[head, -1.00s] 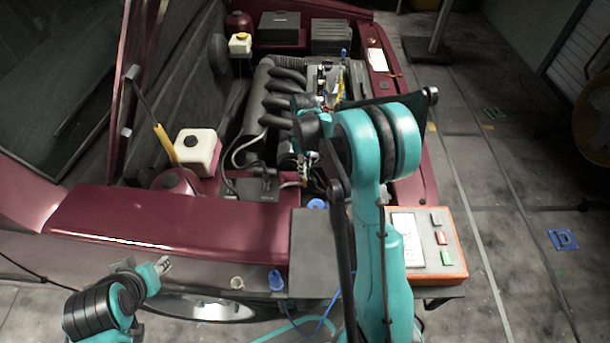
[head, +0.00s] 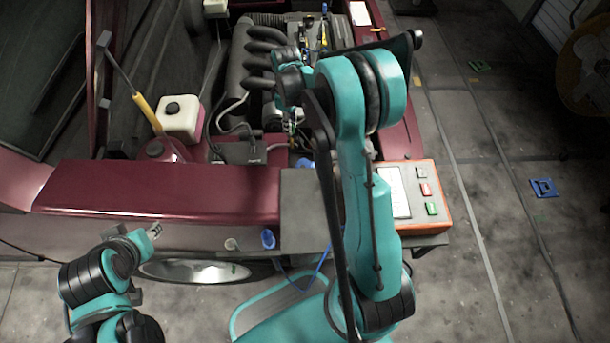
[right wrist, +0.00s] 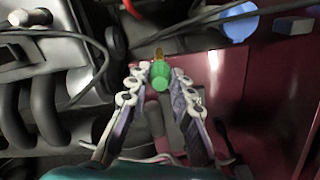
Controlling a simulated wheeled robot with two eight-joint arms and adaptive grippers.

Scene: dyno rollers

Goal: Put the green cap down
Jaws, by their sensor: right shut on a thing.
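The green cap (right wrist: 160,80) is held between the two fingertips of my right gripper (right wrist: 158,88) in the right wrist view. A small amber-brown tip shows just beyond the cap. In the head view my right gripper (head: 292,128) points down over the front of the open engine bay. The cap is too small there to make out clearly. In the wrist view the cap is in front of a dark red panel; I cannot tell whether it touches anything. My left gripper (head: 154,231) is low at the left, before the car's front; its finger opening is unclear.
A white reservoir with a black cap (head: 180,118) stands left in the bay. A blue cap (right wrist: 238,22) is close to the gripper. A box with coloured buttons (head: 422,190) sits at the right. A grey flat surface (head: 302,215) lies at the car's front edge.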

